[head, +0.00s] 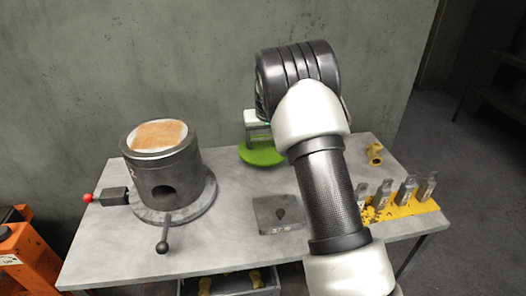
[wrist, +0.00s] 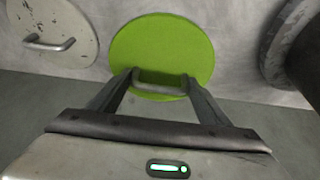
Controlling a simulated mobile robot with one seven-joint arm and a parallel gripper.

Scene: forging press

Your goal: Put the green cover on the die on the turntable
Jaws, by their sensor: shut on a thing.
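The green cover (wrist: 165,50) is a flat round disc with a grey bar handle (wrist: 160,82). In the head view the cover (head: 262,153) is at the back of the table, partly hidden by my arm. My gripper (wrist: 158,84) is shut on the handle, one finger at each end; in the head view my gripper (head: 257,136) is above the cover. I cannot tell whether the cover touches the table. The die (head: 160,160) is a dark cylinder with an orange-brown top and a side hole. It stands on the round grey turntable (head: 205,200) at the left.
A grey disc with a handle (wrist: 55,28) lies beside the cover in the wrist view. A square plate with a black knob (head: 278,214) lies front centre. A yellow rack (head: 400,208) with several grey blocks and a brass fitting (head: 375,154) are at the right. A lever (head: 163,240) projects from the turntable.

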